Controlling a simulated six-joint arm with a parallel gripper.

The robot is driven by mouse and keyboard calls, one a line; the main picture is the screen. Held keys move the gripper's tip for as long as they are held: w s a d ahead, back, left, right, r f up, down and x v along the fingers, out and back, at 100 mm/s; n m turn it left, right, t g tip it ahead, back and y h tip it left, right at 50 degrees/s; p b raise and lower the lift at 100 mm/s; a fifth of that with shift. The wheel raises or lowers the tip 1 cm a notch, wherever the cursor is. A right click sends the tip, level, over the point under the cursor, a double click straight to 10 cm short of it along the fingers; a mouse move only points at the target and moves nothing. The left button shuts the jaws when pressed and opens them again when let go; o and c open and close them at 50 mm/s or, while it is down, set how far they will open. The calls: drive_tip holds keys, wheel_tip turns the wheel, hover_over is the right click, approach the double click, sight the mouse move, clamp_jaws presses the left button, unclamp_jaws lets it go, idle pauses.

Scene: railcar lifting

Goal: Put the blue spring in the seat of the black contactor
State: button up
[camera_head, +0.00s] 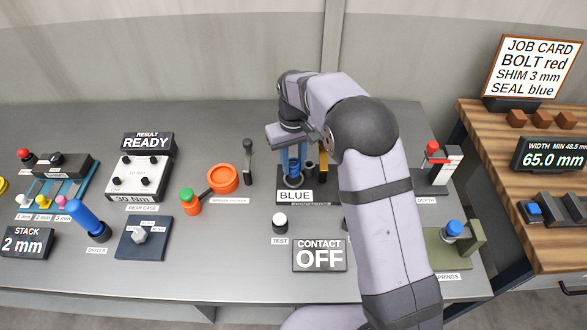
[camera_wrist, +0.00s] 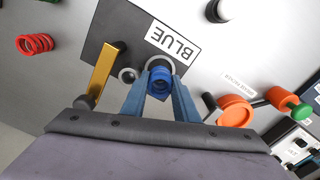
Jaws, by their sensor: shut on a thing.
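The blue spring (camera_wrist: 160,82) shows between my fingertips in the wrist view, and low between my fingers in the head view (camera_head: 292,182). My gripper (camera_head: 293,172), with blue fingers, points down over the black contactor and is shut on the spring (camera_wrist: 159,92). The black contactor (camera_head: 284,199) has a dark base with a white BLUE label, which also shows in the wrist view (camera_wrist: 125,40). I cannot tell whether the spring rests in the seat. My fingers partly hide it.
A gold bar (camera_wrist: 104,72) and a small ring (camera_wrist: 127,75) stand close beside the spring. A red spring (camera_wrist: 35,44) lies off to one side. A black-knobbed lever (camera_head: 248,160) and orange dish (camera_head: 222,180) are left. The TEST button (camera_head: 280,220) and CONTACT OFF display (camera_head: 319,255) are in front.

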sight(294, 171)
drive_tip(key=shift+f+p, duration=0.5)
drive_tip(key=shift+f, duration=1.1)
drive_tip(key=shift+f, duration=0.1)
drive_tip(key=o, duration=0.8)
drive_tip(key=shift+f, duration=0.1)
drive_tip(key=shift+o, duration=0.2)
wheel_tip(294, 171, up, 12)
drive_tip(key=b, duration=0.2)
drive_tip(key=shift+r+b, duration=0.2)
drive_tip(key=shift+b, duration=0.15)
